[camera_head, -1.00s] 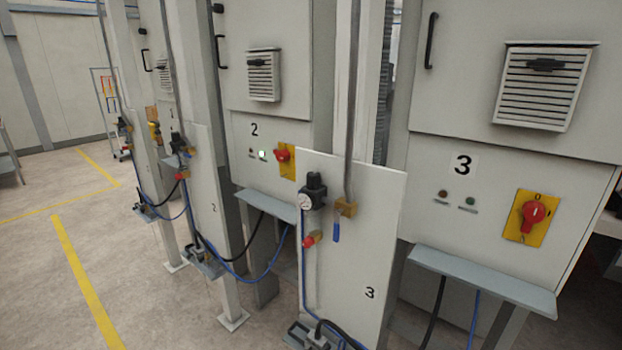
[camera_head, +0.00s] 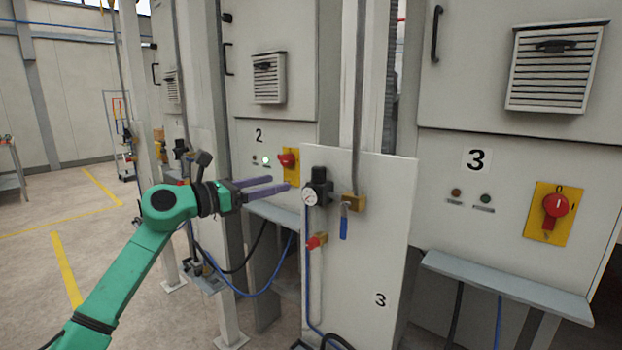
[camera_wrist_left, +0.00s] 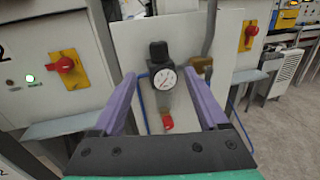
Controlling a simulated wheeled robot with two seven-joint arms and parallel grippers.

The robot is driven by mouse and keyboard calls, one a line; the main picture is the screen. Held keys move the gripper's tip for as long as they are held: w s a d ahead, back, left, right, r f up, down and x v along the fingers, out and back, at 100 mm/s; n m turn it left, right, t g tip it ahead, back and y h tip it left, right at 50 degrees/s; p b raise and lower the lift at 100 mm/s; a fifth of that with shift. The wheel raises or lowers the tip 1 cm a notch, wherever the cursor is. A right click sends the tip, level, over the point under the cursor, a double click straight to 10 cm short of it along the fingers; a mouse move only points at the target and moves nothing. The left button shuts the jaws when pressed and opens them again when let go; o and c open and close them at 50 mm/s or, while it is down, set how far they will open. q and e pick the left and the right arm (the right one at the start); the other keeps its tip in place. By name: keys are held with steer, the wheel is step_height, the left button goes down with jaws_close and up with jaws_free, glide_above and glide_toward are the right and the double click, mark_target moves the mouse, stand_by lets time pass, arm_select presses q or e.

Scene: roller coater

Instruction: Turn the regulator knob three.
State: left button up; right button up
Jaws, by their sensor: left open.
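The black regulator knob (camera_head: 318,175) sits on top of the regulator with a round white gauge (camera_head: 309,198), on the white panel marked 3 (camera_head: 385,255). In the left wrist view the knob (camera_wrist_left: 159,50) shows above the gauge (camera_wrist_left: 164,78), between my finger lines and beyond the fingertips. My left gripper (camera_head: 280,187) is open and empty, with its purple fingers pointing right, just left of the regulator. It also shows in the left wrist view (camera_wrist_left: 165,85). I see no contact with the knob. My right gripper is out of view.
A brass valve with a blue lever (camera_head: 344,225) hangs right of the regulator. A red fitting (camera_head: 317,242) is below it. Cabinet 3 with its red switch (camera_head: 555,206) stands behind, with a grey shelf (camera_head: 505,285). Blue hoses run below. The floor at left is open.

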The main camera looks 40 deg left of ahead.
mark_target(313, 175)
arm_select(q)
steer(key=p+x, duration=0.1)
steer(key=x, duration=0.8)
steer(key=shift+w+a+r+p, duration=0.1)
steer(key=shift+w+r+p, duration=0.05)
steer(key=shift+w+p, duration=0.15)
steer(key=shift+w+r+p, duration=0.25)
steer(key=shift+p, duration=0.4)
steer(key=shift+w+f+p, duration=0.1)
steer(key=shift+w+p, duration=0.45)
steer(key=shift+p, duration=0.1)
steer(key=shift+w+d+f, duration=0.2)
steer(key=shift+w+f, duration=0.1)
steer(key=shift+w, duration=0.2)
steer(key=shift+f, duration=0.1)
jaws_close()
